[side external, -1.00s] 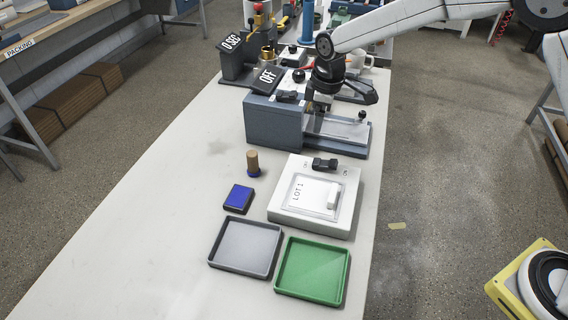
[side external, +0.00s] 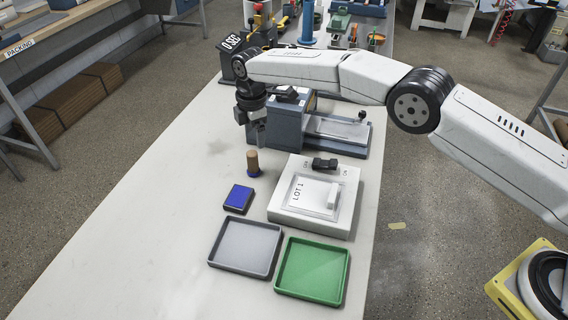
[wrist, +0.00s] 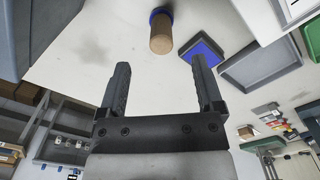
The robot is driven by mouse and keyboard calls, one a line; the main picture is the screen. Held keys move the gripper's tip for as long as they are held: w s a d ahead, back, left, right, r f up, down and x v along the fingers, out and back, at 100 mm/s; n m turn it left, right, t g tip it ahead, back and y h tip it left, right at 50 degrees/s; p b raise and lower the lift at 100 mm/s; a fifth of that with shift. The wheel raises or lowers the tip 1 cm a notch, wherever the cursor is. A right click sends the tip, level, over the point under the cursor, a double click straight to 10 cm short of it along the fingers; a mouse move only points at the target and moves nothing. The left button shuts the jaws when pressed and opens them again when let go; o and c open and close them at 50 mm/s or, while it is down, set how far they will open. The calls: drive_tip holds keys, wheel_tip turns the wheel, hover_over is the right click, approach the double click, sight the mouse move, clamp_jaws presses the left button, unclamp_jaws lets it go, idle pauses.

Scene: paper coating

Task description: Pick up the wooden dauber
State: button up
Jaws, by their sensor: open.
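The wooden dauber (side external: 253,161) stands upright on the white table, a brown cylinder with a blue lower end. In the wrist view the dauber (wrist: 161,33) lies ahead of the fingers, near the top centre. A blue ink pad (side external: 239,198) sits just in front of it. My gripper (side external: 257,138) is above and behind the dauber, beside the blue-grey machine, apart from it. In the wrist view my gripper (wrist: 161,78) has its two dark fingers spread wide with nothing between them.
A blue-grey machine (side external: 276,122) stands behind the dauber. A white device marked LOT 1 (side external: 283,213) is to its right. A grey tray (side external: 214,259) and a green tray (side external: 318,293) are in front. The table left of the dauber is clear.

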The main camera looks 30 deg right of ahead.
sight(252, 153)
drive_tip(key=shift+a+f+n, duration=0.3)
drive_tip(key=shift+a+n, duration=0.1)
drive_tip(key=shift+a, duration=0.15)
drive_tip(key=shift+f, duration=0.1)
drive_tip(key=shift+f, duration=1.2)
drive_tip(key=shift+f, duration=0.1)
drive_tip(key=shift+f, duration=2.5)
clamp_jaws()
